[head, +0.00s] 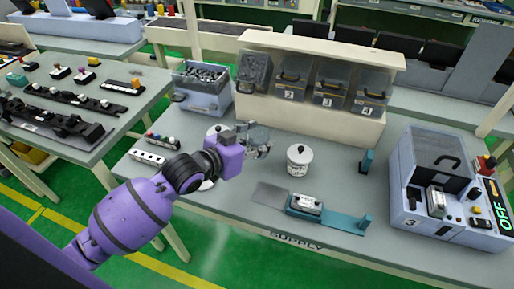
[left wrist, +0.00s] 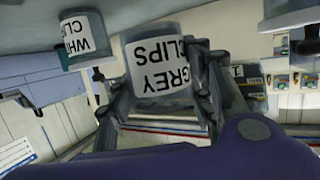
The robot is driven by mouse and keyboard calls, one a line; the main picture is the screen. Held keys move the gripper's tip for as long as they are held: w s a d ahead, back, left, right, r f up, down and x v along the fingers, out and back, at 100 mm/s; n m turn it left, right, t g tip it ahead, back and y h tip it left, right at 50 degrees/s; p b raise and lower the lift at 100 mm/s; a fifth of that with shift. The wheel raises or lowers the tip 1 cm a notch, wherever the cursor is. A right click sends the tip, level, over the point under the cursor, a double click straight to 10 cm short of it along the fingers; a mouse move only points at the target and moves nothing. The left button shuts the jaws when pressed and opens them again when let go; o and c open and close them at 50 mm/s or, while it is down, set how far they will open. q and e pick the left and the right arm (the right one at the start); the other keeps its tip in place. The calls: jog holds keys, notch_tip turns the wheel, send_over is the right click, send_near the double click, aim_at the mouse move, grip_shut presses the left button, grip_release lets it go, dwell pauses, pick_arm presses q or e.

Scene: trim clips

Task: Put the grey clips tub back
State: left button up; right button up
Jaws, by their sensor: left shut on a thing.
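The grey clips tub (left wrist: 155,70) fills the middle of the left wrist view, its "GREY CLIPS" label upside down there. The fingers of my left gripper (left wrist: 160,100) are shut around its sides. In the head view my left gripper (head: 262,142) is over the supply table, in front of the numbered bins. The tub is mostly hidden there by the gripper and wrist. A white tub (head: 299,161) with a dark lid knob stands just right of the gripper. It shows in the left wrist view as the white clips tub (left wrist: 82,38). My right gripper is out of view.
Numbered bins (head: 328,92) stand in a cream rack at the back. A crate of dark parts (head: 202,90) is left of it. A teal fixture (head: 325,213) holds a small part at the front. A machine reading "OFF" (head: 450,190) stands right. Another lidded tub (head: 217,130) is partly behind my arm.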

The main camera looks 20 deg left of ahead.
aim_at(260, 139)
pick_arm(q)
jog(key=shift+w+a+f, duration=0.25)
jog(key=shift+w+f, duration=0.8)
jog(key=shift+f, duration=1.5)
jog(key=shift+f, duration=0.25)
jog(key=o, duration=1.5)
jog(key=shift+s, duration=0.1)
jog(key=shift+r, duration=0.1)
jog(key=shift+s+a+r, duration=0.15)
jog(key=shift+s, duration=0.1)
jog(key=v, duration=1.1)
jog(key=shift+s+b, duration=0.2)
jog(key=shift+b, duration=0.15)
